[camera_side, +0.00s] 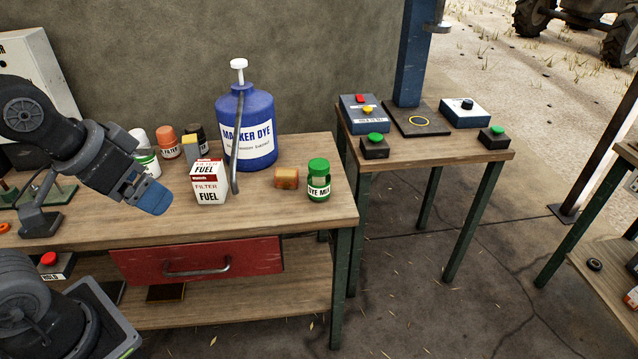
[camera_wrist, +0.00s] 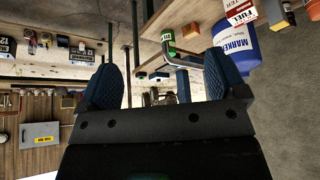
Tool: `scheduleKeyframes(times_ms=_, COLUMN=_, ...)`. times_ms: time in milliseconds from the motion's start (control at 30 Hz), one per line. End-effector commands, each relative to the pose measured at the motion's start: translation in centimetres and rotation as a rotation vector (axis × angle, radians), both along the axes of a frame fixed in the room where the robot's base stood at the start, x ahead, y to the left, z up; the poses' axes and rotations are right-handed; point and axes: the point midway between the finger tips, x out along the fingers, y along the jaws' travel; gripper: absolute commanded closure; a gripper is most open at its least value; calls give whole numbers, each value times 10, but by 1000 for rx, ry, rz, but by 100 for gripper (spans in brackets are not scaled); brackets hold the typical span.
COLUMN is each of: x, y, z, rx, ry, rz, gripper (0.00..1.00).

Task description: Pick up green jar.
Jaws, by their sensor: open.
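The green jar (camera_side: 319,187) has a green lid and a white "DYE MIX" label. It stands upright near the right end of the wooden bench (camera_side: 275,215). In the wrist view, which is upside down, the jar (camera_wrist: 168,42) shows between and beyond my fingers. My gripper (camera_side: 152,200) has blue finger pads and is over the left part of the bench, well to the left of the jar. In the wrist view my gripper (camera_wrist: 163,82) has its two fingers wide apart with nothing between them.
A white and red fuel filter box (camera_side: 208,184) and a big blue marker dye jug (camera_side: 252,128) with a hanging spout stand between my gripper and the jar. A side table (camera_side: 440,148) with buttons stands beyond the bench's right end.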

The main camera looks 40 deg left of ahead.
Motion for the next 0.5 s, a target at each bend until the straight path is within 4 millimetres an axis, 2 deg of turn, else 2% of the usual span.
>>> scheduleKeyframes(times_ms=133, x=9, y=0, z=5, rx=-2, ry=6, rz=12, gripper=10)
scheduleKeyframes(times_ms=233, x=31, y=0, z=15, rx=-4, ry=19, rz=37, gripper=10)
scheduleKeyframes(times_ms=367, x=78, y=0, z=28, rx=-10, ry=41, rz=93, gripper=10)
scheduleKeyframes(times_ms=500, x=136, y=-3, z=33, rx=-16, ry=60, rz=159, gripper=10)
